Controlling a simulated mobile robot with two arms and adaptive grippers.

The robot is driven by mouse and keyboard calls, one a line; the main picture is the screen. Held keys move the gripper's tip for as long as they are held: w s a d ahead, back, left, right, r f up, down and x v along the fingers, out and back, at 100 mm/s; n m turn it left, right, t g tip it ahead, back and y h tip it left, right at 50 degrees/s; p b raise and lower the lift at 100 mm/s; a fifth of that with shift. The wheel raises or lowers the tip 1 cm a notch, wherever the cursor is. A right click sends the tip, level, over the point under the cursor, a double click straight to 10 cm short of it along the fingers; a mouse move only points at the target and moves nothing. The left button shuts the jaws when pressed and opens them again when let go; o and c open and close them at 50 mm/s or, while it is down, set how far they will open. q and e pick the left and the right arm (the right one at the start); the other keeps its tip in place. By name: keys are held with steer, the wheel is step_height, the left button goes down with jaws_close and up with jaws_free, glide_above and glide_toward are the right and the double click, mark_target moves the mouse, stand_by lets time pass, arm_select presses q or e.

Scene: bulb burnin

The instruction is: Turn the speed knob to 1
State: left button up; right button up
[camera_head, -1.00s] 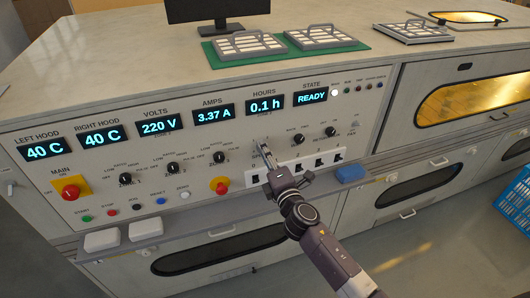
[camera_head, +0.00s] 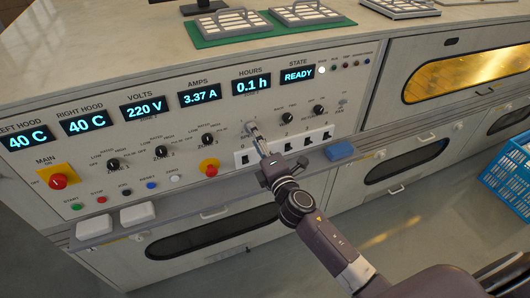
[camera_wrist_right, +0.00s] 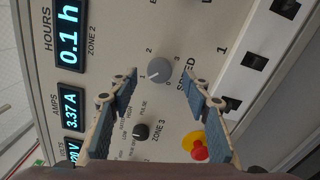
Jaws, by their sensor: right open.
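The grey speed knob (camera_wrist_right: 160,70) is on the front panel, with the numbers 1, 2 and 3 around it in the right wrist view. A pale mark on its face seems to point toward the 1. My right gripper (camera_wrist_right: 158,74) is open, with one finger on each side of the knob in that view, and it holds nothing. Whether the fingertips touch the knob cannot be told. In the head view my right gripper (camera_head: 254,131) is in front of the panel and largely covers the knob. My left gripper is not in view.
A row of black switches (camera_head: 288,146) lies just below the gripper. A red emergency button (camera_head: 209,168) sits to its lower left, and the zone 3 knob (camera_wrist_right: 141,131) is close by. A blue block (camera_head: 339,151) rests on the ledge to the right.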

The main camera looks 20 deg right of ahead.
steer(key=s, duration=0.9)
steer(key=shift+s+d, duration=0.15)
steer(key=shift+d, duration=0.05)
steer(key=s+d+f+m+g, duration=0.1)
steer(key=s+f+m+g, duration=0.3)
steer(key=f, duration=0.9)
steer(key=s+d+f+m+g, duration=0.15)
steer(key=s+f, duration=0.45)
steer(key=f, duration=0.7)
steer(key=s+f+m+g, duration=0.4)
steer(key=s+f, duration=0.1)
steer(key=f, duration=0.7)
steer(key=s+f+m+g, duration=0.2)
steer(key=s+f, duration=0.4)
steer(key=s, duration=0.5)
steer(key=s+f+m+g, duration=0.3)
steer(key=s+f, duration=0.3)
steer(key=s, duration=0.5)
steer(key=s+f+m+g, duration=0.2)
steer(key=s+f+m, duration=0.2)
steer(key=s, duration=0.7)
step_height(320, 180, down, 3)
steer(key=shift+d+r+h, duration=0.15)
steer(key=shift+d+h, duration=0.15)
steer(key=shift+d, duration=0.05)
steer(key=shift+g, duration=0.25)
